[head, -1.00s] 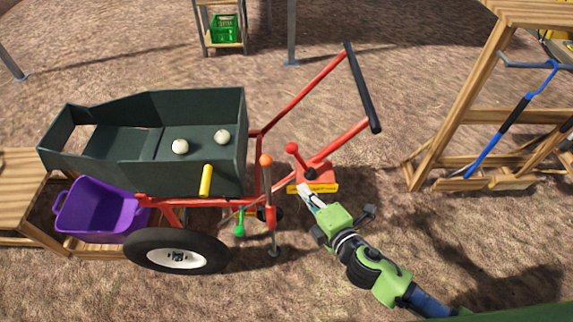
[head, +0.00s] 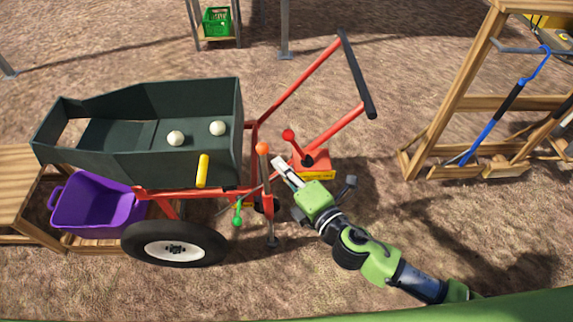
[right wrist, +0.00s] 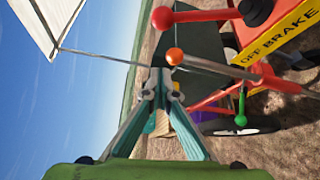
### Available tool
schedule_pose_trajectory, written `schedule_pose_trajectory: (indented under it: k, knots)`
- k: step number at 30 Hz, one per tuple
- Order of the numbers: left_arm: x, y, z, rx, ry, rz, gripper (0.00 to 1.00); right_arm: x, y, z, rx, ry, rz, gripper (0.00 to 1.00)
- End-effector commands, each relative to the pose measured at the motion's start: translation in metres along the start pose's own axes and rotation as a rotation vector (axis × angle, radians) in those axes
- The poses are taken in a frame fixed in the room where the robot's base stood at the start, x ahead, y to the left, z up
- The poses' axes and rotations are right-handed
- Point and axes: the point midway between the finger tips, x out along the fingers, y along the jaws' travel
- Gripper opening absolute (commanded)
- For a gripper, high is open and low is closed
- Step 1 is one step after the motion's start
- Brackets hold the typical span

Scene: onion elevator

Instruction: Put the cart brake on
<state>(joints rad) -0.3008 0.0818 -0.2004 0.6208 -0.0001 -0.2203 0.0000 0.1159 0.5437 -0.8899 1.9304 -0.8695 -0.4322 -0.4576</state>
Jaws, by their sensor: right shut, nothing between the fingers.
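The cart (head: 200,120) is a dark green bin on a red frame. Its brake is a red lever with a red ball knob (head: 288,135) on a red box with a yellow label plate (head: 318,174), just right of the bin. In the right wrist view the knob (right wrist: 162,18) is at the top and the yellow plate (right wrist: 285,35) reads "OFF" and "BRAKE". The lever leans left in the head view. My right gripper (head: 281,165) is shut and empty, in front of the box and below the knob in the head view; its fingertips (right wrist: 160,78) appear apart from the knob.
An orange knob (head: 262,148) on an upright rod and a green knob (head: 237,219) are close to the gripper's left. The red handle with a black grip (head: 358,80) rises behind. A wooden rack (head: 455,110) stands right. Bare ground lies between cart and rack.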

Motion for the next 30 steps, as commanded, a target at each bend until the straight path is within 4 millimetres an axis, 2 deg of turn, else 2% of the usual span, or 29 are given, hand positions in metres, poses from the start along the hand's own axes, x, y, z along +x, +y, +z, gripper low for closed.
schedule_pose_trajectory:
  k: [3, 10, 12, 18, 30]
  knots:
    - [-0.004, 0.001, -0.001, 0.000, 0.001, 0.001, 0.30, 0.027, 0.002, 0.000, -0.001, -0.001, 0.002, 0.00]
    - [-0.006, 0.002, -0.002, -0.001, 0.002, 0.002, 0.30, 0.071, 0.002, 0.000, -0.001, 0.000, 0.001, 0.00]
    - [-0.011, 0.003, -0.003, -0.001, 0.002, 0.003, 0.30, 0.063, 0.001, 0.015, -0.004, -0.002, -0.003, 0.00]
    - [-0.014, 0.002, -0.004, -0.001, 0.003, 0.003, 0.30, 0.056, 0.001, 0.034, -0.001, -0.001, -0.001, 0.00]
    - [-0.014, 0.002, -0.003, -0.002, 0.002, 0.002, 0.30, 0.054, 0.000, 0.038, 0.001, 0.000, -0.001, 0.00]
